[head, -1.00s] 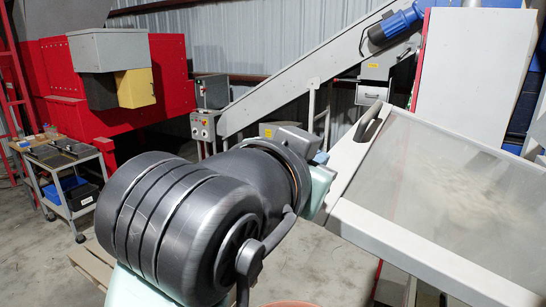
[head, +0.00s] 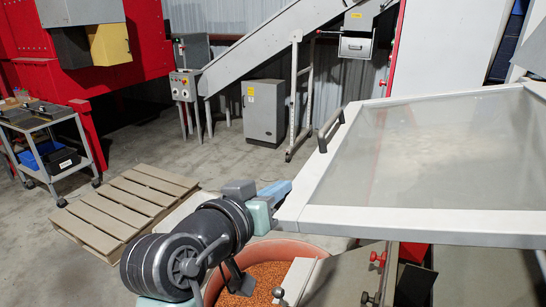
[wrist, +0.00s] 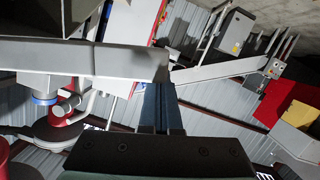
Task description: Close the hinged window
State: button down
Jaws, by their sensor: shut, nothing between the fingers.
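The hinged window (head: 320,218) is a large clear pane in a light grey frame at the right of the head view, standing open and tilted. Its dark handle (head: 330,131) sits on the left side of the frame. My gripper (head: 287,188) is at the frame's near left corner, with its blue fingers shut and empty. In the wrist view the fingertips (wrist: 161,88) are close together beside the end of a grey frame bar (wrist: 80,58). I cannot tell whether they touch it. The window's hinge is not clearly visible.
An orange tub (head: 320,246) of granules stands below my arm. A wooden pallet (head: 125,205) lies on the floor at left, near a tool cart (head: 50,140). A grey cabinet (head: 263,112) and a sloping conveyor (head: 265,45) stand behind. Open floor lies between pallet and cabinet.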

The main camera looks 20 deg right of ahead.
jog(key=s+d+f+n+b, duration=0.2)
jog(key=s+d+f+b, duration=0.2)
jog(key=f, duration=0.5)
jog(key=s+d+f+n+h+b, duration=0.1)
jog(key=s+d+f+b, duration=0.3)
jog(key=f, duration=0.6)
jog(key=s+d+f+n+g+h+b, duration=0.1)
jog(key=s+d+f+n+b, duration=0.2)
jog(key=f, duration=0.7)
jog(key=shift+s+d+b, duration=0.45)
jog(key=shift+s+b, duration=0.35)
jog(key=shift+s, duration=0.3)
jog(key=shift+w+r, duration=0.1)
jog(key=shift+r, duration=0.05)
